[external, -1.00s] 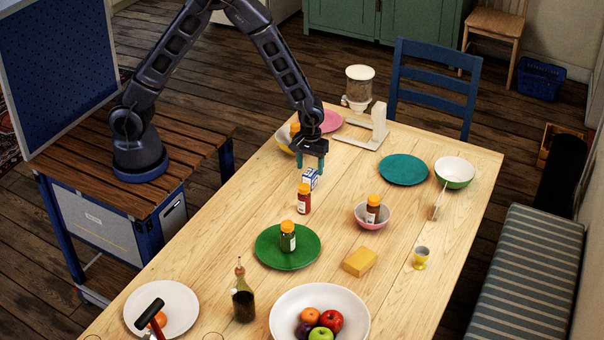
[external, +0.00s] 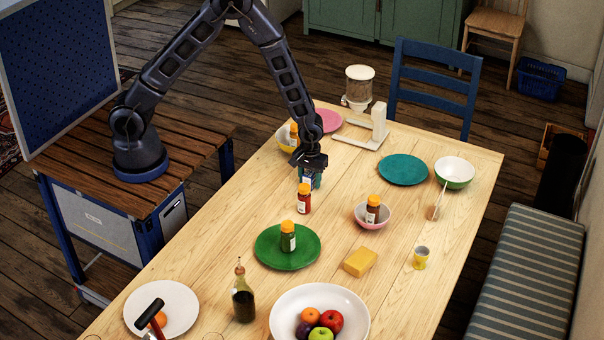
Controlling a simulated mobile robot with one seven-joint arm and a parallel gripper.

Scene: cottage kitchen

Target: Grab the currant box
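A small blue-and-white box (external: 306,180), which looks like the currant box, stands on the wooden table behind a red jar with an orange lid. Most of it is hidden by my gripper (external: 311,178). My gripper points down right at the box, with its teal fingers low around or in front of it. I cannot tell whether the fingers touch the box or have closed on it.
The red jar (external: 304,199) stands just in front of the box. A white stand (external: 374,130) is behind on the right. A green plate (external: 268,247) with a jar lies nearer. Bare table is to the right.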

